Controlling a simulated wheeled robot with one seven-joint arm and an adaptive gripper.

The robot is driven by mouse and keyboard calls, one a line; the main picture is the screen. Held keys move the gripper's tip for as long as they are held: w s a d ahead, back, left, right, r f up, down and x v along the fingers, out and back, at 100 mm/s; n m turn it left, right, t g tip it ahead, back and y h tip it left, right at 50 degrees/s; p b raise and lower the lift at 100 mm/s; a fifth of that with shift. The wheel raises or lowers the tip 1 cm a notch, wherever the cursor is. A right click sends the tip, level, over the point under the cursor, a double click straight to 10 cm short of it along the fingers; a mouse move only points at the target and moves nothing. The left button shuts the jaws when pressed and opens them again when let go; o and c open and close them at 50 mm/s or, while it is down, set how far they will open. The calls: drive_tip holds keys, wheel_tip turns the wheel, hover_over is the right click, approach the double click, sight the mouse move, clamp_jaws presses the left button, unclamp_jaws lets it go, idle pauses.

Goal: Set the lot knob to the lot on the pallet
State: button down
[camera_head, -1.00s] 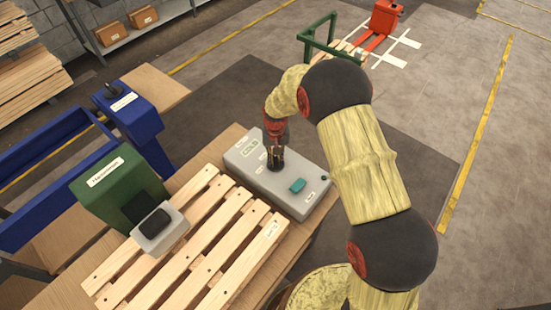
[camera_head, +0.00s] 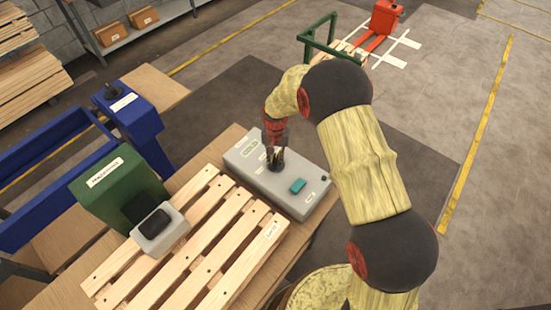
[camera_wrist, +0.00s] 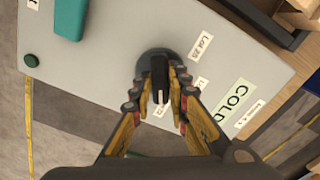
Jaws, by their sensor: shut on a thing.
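The lot knob (camera_wrist: 158,58) is black and round with a raised grip bar and a white pointer line. It sits on the grey control box (camera_head: 249,155). My gripper (camera_wrist: 158,90) is shut on the knob's bar, and it shows over the box in the head view (camera_head: 275,156). The pointer end lies between my fingers. A label reading about "Lot 20" (camera_wrist: 202,45) is beside the knob; another label next to it is partly hidden by a finger. The wooden pallet (camera_head: 205,240) has a white lot tag (camera_head: 271,230), too small to read surely.
The box also carries a teal switch (camera_head: 297,186), a small dark button (camera_wrist: 32,60) and a "COLD" label (camera_wrist: 232,99). A green machine (camera_head: 115,185) and a grey unit with a black top (camera_head: 160,228) stand left of the pallet. Open floor lies to the right.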

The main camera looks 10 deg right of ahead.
sight(276, 159)
drive_tip(key=c, duration=1.7)
unclamp_jaws()
drive_tip(key=shift+r, duration=0.1)
wheel_tip(276, 159, up, 12)
drive_tip(key=shift+f, duration=0.1)
drive_tip(key=shift+n, duration=0.3)
